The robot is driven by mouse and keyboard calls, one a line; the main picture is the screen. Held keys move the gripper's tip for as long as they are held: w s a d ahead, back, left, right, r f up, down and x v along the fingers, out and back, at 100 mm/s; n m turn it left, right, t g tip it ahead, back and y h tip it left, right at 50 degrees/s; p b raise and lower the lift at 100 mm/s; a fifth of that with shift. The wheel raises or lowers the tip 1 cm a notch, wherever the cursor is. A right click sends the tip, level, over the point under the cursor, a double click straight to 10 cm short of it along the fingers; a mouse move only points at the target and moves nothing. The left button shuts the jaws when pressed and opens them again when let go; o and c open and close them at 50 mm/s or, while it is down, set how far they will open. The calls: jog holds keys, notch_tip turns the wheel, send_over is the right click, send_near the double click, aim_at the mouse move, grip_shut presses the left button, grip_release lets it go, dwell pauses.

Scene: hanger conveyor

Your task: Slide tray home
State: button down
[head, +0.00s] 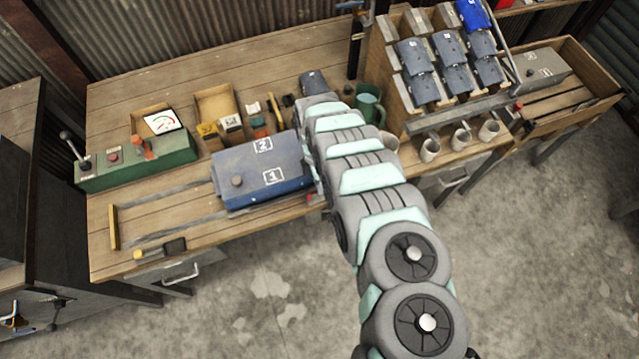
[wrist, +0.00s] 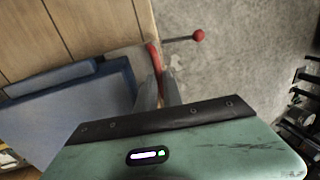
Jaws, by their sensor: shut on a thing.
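The tray (head: 258,172) is a blue-grey box with white labels 1 and 2 and a round knob on top. It sits on two grey rails (head: 165,232) on the wooden bench. Bare rail runs left of it to a yellow stop bar (head: 113,227). In the wrist view the tray's blue body (wrist: 75,110) is left of my gripper (wrist: 160,84). The grey fingers are closed at a red handle-like part (wrist: 153,57) by the tray's right end. My arm hides the gripper in the head view, and the exact grip is partly hidden.
A green control box (head: 140,160) with a lever and gauge stands left on the bench. A yellow-handled tool (head: 160,249) lies at the front edge. A red-knobbed lever (wrist: 198,36) juts out nearby.

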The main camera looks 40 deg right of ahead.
jog(key=c, duration=1.8)
grip_release()
jog(key=shift+s+d, duration=0.1)
jog(key=shift+d, duration=0.2)
jog(key=shift+o, duration=0.2)
notch_tip(320, 180, up, 11)
jog(key=w, duration=0.2)
jog(key=shift+d+f, duration=0.2)
jog(key=shift+d, duration=0.05)
